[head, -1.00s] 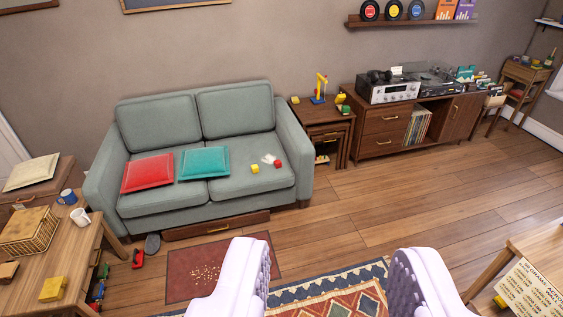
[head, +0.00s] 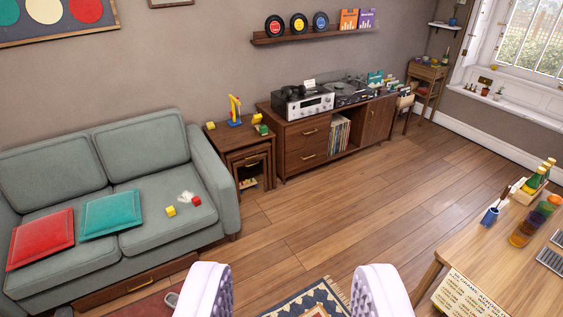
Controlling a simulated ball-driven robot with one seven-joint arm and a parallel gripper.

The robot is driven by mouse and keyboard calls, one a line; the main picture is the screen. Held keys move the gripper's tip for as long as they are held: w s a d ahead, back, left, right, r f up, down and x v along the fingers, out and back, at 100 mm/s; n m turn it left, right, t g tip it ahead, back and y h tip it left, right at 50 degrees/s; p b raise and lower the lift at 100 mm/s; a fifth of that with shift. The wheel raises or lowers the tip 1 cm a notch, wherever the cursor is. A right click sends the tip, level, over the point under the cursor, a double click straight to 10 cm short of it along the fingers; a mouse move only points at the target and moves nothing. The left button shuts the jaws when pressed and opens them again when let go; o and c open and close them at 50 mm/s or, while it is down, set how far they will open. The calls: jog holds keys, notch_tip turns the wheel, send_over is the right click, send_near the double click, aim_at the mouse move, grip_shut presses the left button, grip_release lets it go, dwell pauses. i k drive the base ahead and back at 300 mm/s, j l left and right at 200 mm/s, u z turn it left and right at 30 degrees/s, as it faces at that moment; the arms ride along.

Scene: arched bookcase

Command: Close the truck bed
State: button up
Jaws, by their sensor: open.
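My gripper (head: 290,272) is open and empty at the bottom of the view, its two pale fingers wide apart over the floor and rug. I cannot make out a toy truck or its bed for sure. A yellow crane-like toy with a blue base (head: 234,113) stands on the nested side tables (head: 232,139) between the sofa and the cabinet. A small yellow and green toy (head: 259,124) lies beside it, too small to identify. Small coloured items (head: 248,183) sit low inside the nested tables, partly hidden.
A grey-green sofa (head: 158,185) with red and teal cushions is at left. A wooden record cabinet (head: 297,148) stands against the wall. A wooden table (head: 480,285) with bottles and coloured cups is at lower right. The wooden floor (head: 350,205) between is clear.

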aim_at(257, 118)
jog(key=i, duration=3)
jog(key=i+u, duration=0.15)
jog(key=i, duration=0.3)
jog(key=i+l+u, duration=0.15)
jog(key=i, duration=0.3)
jog(key=i+l+u, duration=0.1)
jog(key=i, duration=0.35)
jog(key=i+l+u, duration=0.15)
jog(key=i, duration=0.3)
